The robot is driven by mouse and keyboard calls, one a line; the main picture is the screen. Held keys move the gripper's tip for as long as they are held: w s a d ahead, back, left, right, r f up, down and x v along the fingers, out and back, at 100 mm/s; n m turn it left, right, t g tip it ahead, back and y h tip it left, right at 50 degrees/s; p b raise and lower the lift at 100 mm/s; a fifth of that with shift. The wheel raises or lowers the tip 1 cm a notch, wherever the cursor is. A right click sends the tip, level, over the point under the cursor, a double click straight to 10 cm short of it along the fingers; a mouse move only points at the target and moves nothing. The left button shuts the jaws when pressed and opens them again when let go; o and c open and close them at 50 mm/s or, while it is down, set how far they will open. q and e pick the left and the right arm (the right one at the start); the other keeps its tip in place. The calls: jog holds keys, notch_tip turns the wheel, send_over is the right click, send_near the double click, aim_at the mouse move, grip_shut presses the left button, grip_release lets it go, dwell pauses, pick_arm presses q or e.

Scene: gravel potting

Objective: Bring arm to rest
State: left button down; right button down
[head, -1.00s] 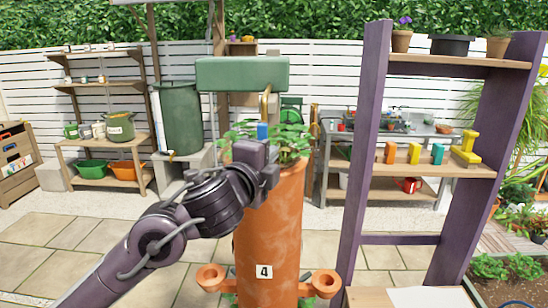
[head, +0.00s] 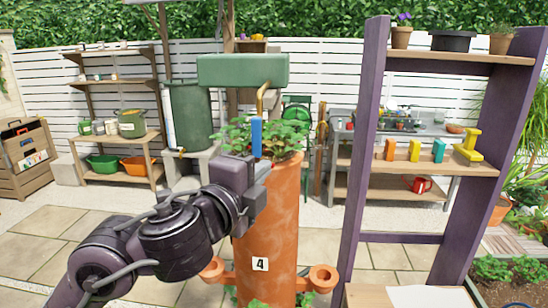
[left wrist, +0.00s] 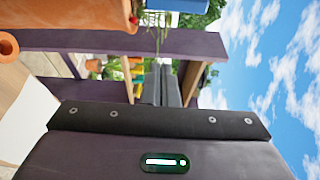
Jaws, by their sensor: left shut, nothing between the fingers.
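My left arm reaches in from the lower left in the head view. Its left gripper (head: 262,178) is in front of the tall terracotta planter (head: 268,215) marked 4, near its upper part. The gripper fingers also show in the left wrist view (left wrist: 163,86), shut together and empty. A blue piece (head: 256,138) hangs below a brass pipe (head: 264,95) from the green tank (head: 242,70), just above the gripper. I cannot tell whether the gripper touches the planter. My right gripper is not in view.
A purple shelf rack (head: 362,150) stands right of the planter, with several coloured blocks on its middle shelf. Cup-like side pockets (head: 323,278) stick out from the planter's lower part. Open paving (head: 85,235) lies to the left.

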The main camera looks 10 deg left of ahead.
pick_arm(q)
jog(key=s+a+f+n+g+y, duration=0.25)
jog(key=f+n, duration=0.35)
jog(key=f, duration=0.5)
jog(key=s+a+f+n+g+y, duration=0.25)
jog(key=f+n, duration=0.35)
jog(key=f, duration=0.5)
jog(key=s+a+f+n+g, duration=0.4)
jog(key=s+f, duration=0.4)
jog(key=f, duration=0.1)
jog(key=s+a+f+n+g, duration=0.3)
jog(key=s+f+n+g, duration=0.1)
jog(key=s+f, duration=0.45)
notch_tip(320, 180, down, 30)
jog(key=s+g, duration=0.1)
jog(key=g, duration=0.1)
jog(key=s+a+f, duration=0.2)
jog(key=s+f, duration=0.7)
jog(key=s, duration=0.1)
jog(key=s+a+f, duration=0.1)
jog(key=s+f, duration=0.8)
jog(key=shift+s+a+f+g+y+b, duration=0.35)
jog(key=shift+s+f+g+y+b, duration=0.05)
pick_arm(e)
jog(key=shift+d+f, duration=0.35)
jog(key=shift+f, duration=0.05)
